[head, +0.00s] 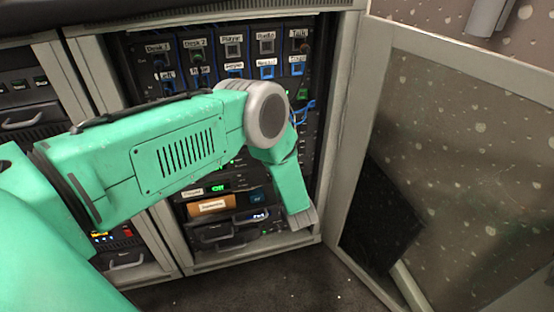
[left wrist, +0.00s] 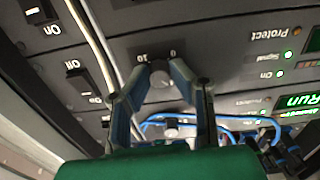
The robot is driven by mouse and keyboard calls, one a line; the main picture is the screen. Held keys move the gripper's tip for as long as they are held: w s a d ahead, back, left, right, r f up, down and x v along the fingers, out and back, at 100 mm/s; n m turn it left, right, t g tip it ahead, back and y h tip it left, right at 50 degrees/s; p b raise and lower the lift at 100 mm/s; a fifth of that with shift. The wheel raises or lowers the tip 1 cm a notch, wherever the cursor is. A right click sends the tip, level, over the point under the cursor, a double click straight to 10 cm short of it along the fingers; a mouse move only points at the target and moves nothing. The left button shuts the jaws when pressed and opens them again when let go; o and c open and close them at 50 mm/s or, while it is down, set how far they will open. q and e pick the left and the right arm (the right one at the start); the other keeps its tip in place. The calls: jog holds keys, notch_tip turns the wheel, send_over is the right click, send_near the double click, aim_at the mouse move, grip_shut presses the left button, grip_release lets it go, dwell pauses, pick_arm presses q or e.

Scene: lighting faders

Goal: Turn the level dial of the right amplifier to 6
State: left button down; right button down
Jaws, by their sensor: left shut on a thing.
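In the left wrist view, a small round dial (left wrist: 160,79) sits on a dark panel, with upside-down "10" and "0" marks beside it. My left gripper (left wrist: 162,71) is shut on this dial, a fingertip on either side. The dial's pointer cannot be read, so its setting is unclear. In the head view my green left arm reaches across the rack and hides the fingers and the dial. I cannot tell from the pictures which amplifier this is. My right gripper is not in view.
The rack (head: 330,150) holds several units; labelled modules "Desk 1" and "Desk 2" (head: 197,48) are at its top. An open door (head: 470,150) stands at right. Blue cables (left wrist: 235,121) hang near the fingers. Switches marked "On" and "Off" (left wrist: 83,84) are at left.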

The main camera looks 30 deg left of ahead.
pick_arm(q)
jog(key=shift+d+f+m+b, duration=0.1)
jog(key=shift+m+b, duration=0.3)
jog(key=shift+m, duration=3.25)
jog(key=shift+d+f+m+b, duration=0.1)
jog(key=shift+m+b, duration=0.25)
jog(key=shift+m, duration=3.3)
jog(key=c, duration=1.4)
grip_release()
jog(key=shift+c, duration=0.2)
jog(key=shift+w+a+r, duration=0.1)
